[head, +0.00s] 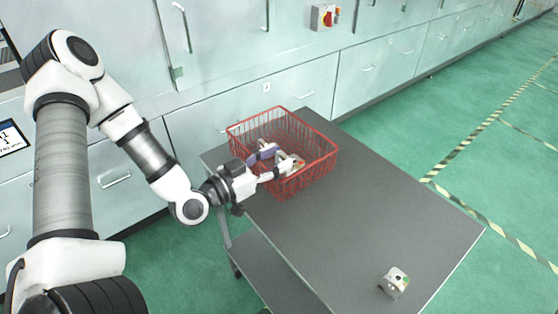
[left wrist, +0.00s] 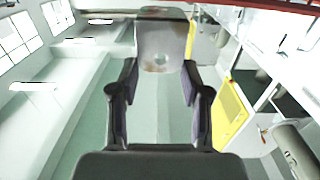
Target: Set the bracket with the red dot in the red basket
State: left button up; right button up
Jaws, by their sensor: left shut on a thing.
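The red wire basket (head: 318,165) stands at the far end of the grey cart top. My left gripper (head: 276,162) is at the basket, its fingers over the near-left part of it. It is shut on a pale metal bracket (head: 289,166). In the left wrist view the bracket (left wrist: 161,40) is upright between the two finger pads (left wrist: 158,95), with a round hole and a brownish-red mark on its face. I cannot tell clearly whether that mark is the red dot, or whether the bracket touches the basket floor. My right gripper is not in view.
Another small metal bracket (head: 394,283) with dark and greenish marks sits near the cart top's front right. The cart top (head: 365,210) between it and the basket is clear. Pale cabinets (head: 380,60) stand behind the cart.

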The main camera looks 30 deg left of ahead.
pick_arm(q)
jog(key=w+a+p, duration=0.2)
jog(key=w+a, duration=0.2)
jog(key=w, duration=0.4)
jog(key=shift+s+a+f+b, duration=0.1)
jog(key=shift+f+b, duration=0.35)
jog(key=shift+f, duration=0.9)
jog(key=shift+a+f+b, duration=0.1)
jog(key=shift+f+b, duration=0.3)
jog(key=shift+f, duration=0.9)
jog(key=shift+d, duration=0.1)
jog(key=o, duration=1.2)
jog(key=shift+c, duration=0.2)
jog(key=shift+s, duration=0.1)
